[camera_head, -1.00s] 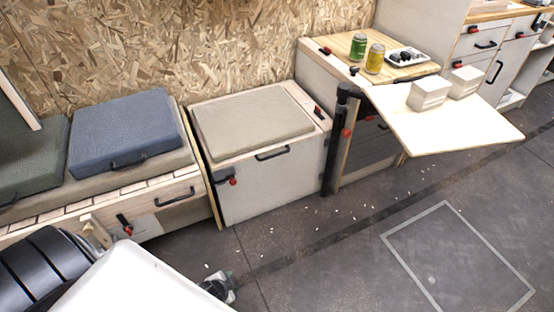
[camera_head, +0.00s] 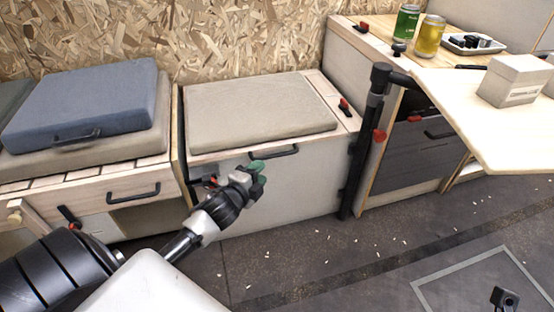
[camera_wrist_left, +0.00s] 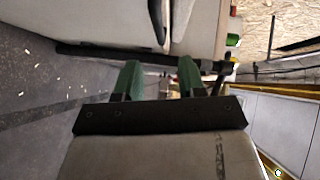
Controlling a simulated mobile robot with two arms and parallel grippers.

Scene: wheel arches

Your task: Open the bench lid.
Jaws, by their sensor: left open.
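The bench lid (camera_head: 262,112) with its beige cushion lies flat and closed on the white bench box (camera_head: 290,195) in the middle of the head view. A black bar handle (camera_head: 273,153) sits at its front edge. My left gripper (camera_head: 258,172) is in front of the bench, close to the handle and slightly left of and below it. Its green fingers (camera_wrist_left: 158,75) are spread with nothing between them in the left wrist view. I cannot tell whether they touch the bench. My left wrist partly hides the red-and-black front latch. A dark piece at bottom right may be my right gripper (camera_head: 504,299).
A blue cushion (camera_head: 82,108) lies on the left bench. A red-tabbed latch (camera_head: 344,106) is on the bench's right top. A black post (camera_head: 358,150) and a fold-out table (camera_head: 470,105) stand at right. The floor in front is open, with small white scraps.

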